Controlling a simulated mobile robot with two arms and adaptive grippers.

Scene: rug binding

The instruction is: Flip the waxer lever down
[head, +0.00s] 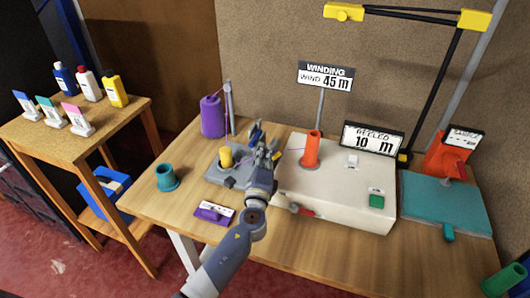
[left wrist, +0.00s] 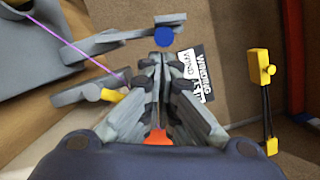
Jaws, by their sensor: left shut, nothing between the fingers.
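The waxer is a grey unit (head: 216,177) with a yellow wax cylinder (head: 226,157) on the wooden table. Its lever appears as a grey arm with a blue knob (left wrist: 163,37) in the left wrist view; the knob (head: 255,130) is partly hidden by my gripper in the head view. My left gripper (head: 263,148) is over the right side of the waxer, shut and empty. In the left wrist view its fingertips (left wrist: 160,64) point at the blue knob and look very close to it; I cannot tell whether they touch. My right gripper is in neither view.
A purple yarn cone (head: 212,117) stands behind the waxer, its thread running past it. The white winder box (head: 340,190) with an orange cone (head: 312,150) is close on the right.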

